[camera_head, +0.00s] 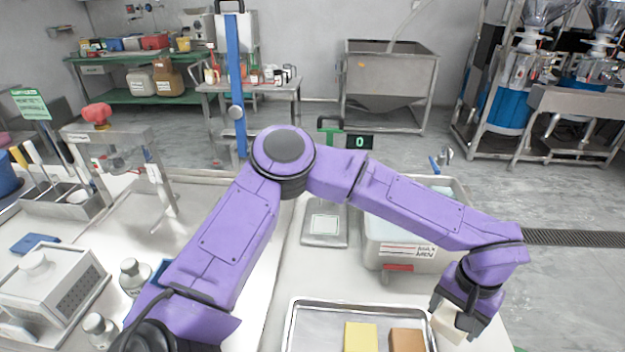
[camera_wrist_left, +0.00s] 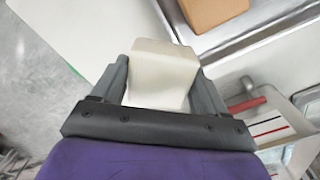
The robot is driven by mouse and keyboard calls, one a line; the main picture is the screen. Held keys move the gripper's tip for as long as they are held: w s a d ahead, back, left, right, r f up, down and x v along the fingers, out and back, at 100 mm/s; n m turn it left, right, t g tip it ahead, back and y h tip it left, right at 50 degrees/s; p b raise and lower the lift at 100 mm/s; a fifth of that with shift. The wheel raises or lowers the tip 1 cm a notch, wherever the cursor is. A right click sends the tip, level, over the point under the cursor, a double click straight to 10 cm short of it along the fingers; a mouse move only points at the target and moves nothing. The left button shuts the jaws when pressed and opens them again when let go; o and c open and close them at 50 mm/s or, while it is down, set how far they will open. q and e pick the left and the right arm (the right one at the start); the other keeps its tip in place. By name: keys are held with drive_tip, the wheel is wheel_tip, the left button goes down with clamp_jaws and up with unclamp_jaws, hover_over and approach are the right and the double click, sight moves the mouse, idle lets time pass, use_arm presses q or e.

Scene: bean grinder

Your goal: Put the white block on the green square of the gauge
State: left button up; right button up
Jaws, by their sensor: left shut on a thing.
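The white block (camera_head: 447,323) is between the fingers of my left gripper (camera_head: 462,312), at the lower right of the head view, by the right edge of a metal tray. In the left wrist view, the left gripper (camera_wrist_left: 160,84) is shut on the white block (camera_wrist_left: 163,70), which sticks out past the fingertips. A small scale (camera_head: 325,224) with a pale plate stands left of the gripper, behind the tray. A dark display (camera_head: 360,142) reading 0 shows behind my arm. I cannot make out a green square for certain. My right gripper is not in view.
The metal tray (camera_head: 312,302) holds a yellow block (camera_head: 361,337) and a brown block (camera_head: 407,340). A labelled bin (camera_head: 405,250) with a red latch stands behind the gripper. The pale tabletop is bare between tray and scale.

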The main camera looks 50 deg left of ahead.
use_arm(q)
drive_tip(key=w+a+r+n+b, duration=0.2)
drive_tip(key=a+r+n, duration=0.45)
drive_tip(key=a, duration=0.55)
drive_tip(key=w+a+r+n+b, duration=0.1)
drive_tip(key=w+a+r+n, duration=0.1)
drive_tip(key=a+r+n, duration=0.7)
drive_tip(key=s+a+f+n+b, duration=0.1)
drive_tip(key=s+a+f+n, duration=0.1)
drive_tip(key=s+a+n, duration=0.4)
drive_tip(key=s+a+f+n+b, duration=0.1)
drive_tip(key=s+a+n, duration=0.1)
drive_tip(key=a+n, duration=0.75)
drive_tip(key=n+p, duration=0.1)
drive_tip(key=n, duration=1.7)
hover_over(325, 224)
wheel_tip(325, 224, down, 13)
drive_tip(key=shift+s+d+r, duration=0.1)
drive_tip(key=shift+s, duration=0.05)
drive_tip(key=f, duration=0.2)
drive_tip(key=shift+w+f, duration=0.2)
drive_tip(key=shift+f, duration=0.6)
